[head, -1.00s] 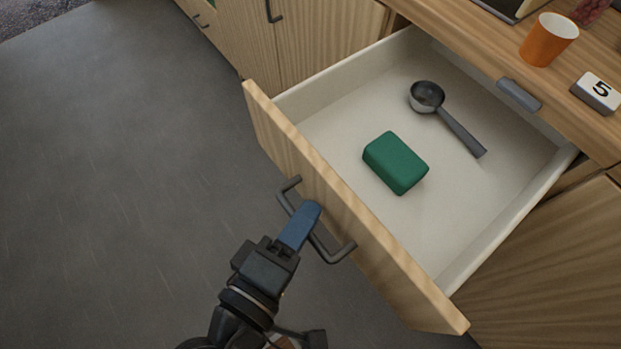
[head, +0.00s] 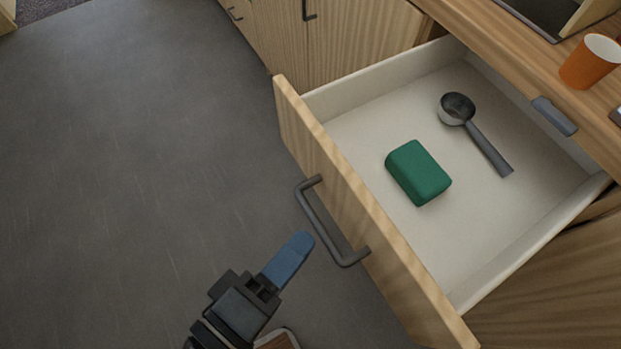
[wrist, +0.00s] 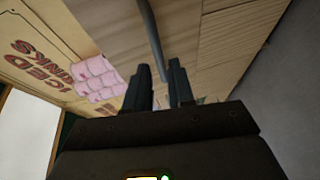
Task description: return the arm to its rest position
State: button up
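My gripper (head: 296,246), with blue fingers, is just outside the open drawer (head: 372,215), to the lower left of its dark bar handle (head: 328,228). A strip of floor shows between the fingertips and the handle, so they look apart. In the wrist view, the two fingers (wrist: 160,76) stand apart with nothing held between them, so the gripper is open. The handle also shows in the wrist view (wrist: 150,38), beyond the fingertips. My forearm runs off the bottom edge in the head view.
The drawer holds a green block (head: 418,173) and a dark scoop (head: 487,148). An orange cup (head: 590,62) stands on the wooden counter (head: 500,40). The grey floor (head: 120,180) to the left is clear. Pink packs (wrist: 99,78) show in the wrist view.

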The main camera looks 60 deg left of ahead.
jog(key=shift+v, duration=1.1)
